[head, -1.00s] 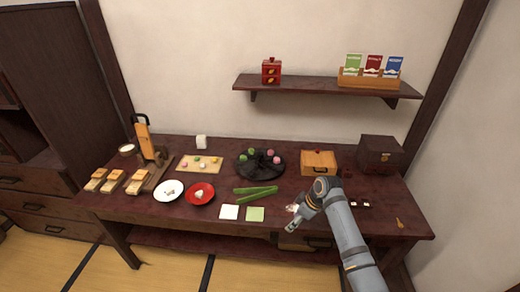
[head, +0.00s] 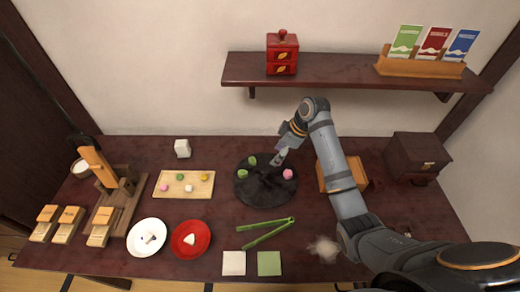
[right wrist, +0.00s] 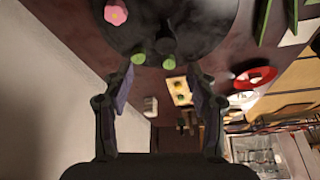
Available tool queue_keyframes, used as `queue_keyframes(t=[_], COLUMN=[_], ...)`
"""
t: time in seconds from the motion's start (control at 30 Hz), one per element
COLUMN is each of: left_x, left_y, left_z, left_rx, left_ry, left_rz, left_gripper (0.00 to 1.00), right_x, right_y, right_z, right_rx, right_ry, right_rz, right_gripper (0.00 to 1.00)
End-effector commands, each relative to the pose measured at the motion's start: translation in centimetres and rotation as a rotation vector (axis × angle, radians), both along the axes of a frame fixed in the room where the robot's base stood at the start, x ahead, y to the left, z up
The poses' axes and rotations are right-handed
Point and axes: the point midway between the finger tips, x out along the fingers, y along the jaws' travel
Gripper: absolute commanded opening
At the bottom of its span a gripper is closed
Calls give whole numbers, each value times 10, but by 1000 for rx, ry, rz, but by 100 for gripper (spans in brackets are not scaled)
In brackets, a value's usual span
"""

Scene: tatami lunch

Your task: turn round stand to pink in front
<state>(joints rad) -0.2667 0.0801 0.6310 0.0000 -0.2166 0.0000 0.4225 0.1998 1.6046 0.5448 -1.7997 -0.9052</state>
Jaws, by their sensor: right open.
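The dark round stand (head: 262,196) sits in the middle of the table. Two green sweets (head: 253,174) are on its left side and a pink sweet (head: 288,174) is at its right. My right gripper (head: 279,160) is open over the back of the stand, with its arm coming from the right. In the right wrist view, the stand (right wrist: 185,28) fills the top, with a pink flower-shaped sweet (right wrist: 116,14) at its left. Two green pieces (right wrist: 137,58) show near the open fingers (right wrist: 160,82). Part of the stand is hidden behind my gripper. My left gripper is not in view.
Green tongs (head: 266,233) lie in front of the stand. A sweets board (head: 202,194), a red plate (head: 186,248) and a white plate (head: 146,222) are to the left. A wooden box (head: 327,174) stands to the right, partly behind my arm. A shelf (head: 340,72) hangs above.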

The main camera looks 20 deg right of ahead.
Motion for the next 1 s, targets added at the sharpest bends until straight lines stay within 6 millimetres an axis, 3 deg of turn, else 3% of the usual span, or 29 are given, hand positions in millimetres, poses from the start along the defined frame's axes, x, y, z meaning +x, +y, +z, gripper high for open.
queue_keyframes(t=[0.2,0.37,0.47,0.7,1.0], left_x=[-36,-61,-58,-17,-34], left_y=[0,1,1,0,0], left_z=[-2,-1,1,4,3], left_rx=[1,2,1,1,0], left_ry=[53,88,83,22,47], left_rz=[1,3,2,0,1], left_gripper=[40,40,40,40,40], right_x=[1,5,8,17,19], right_y=[2,11,19,32,34], right_z=[-5,-29,-50,-88,-97], right_rx=[1,2,2,1,0], right_ry=[1,5,5,2,-1], right_rz=[-1,-1,-1,0,0], right_gripper=[58,58,58,58,58])
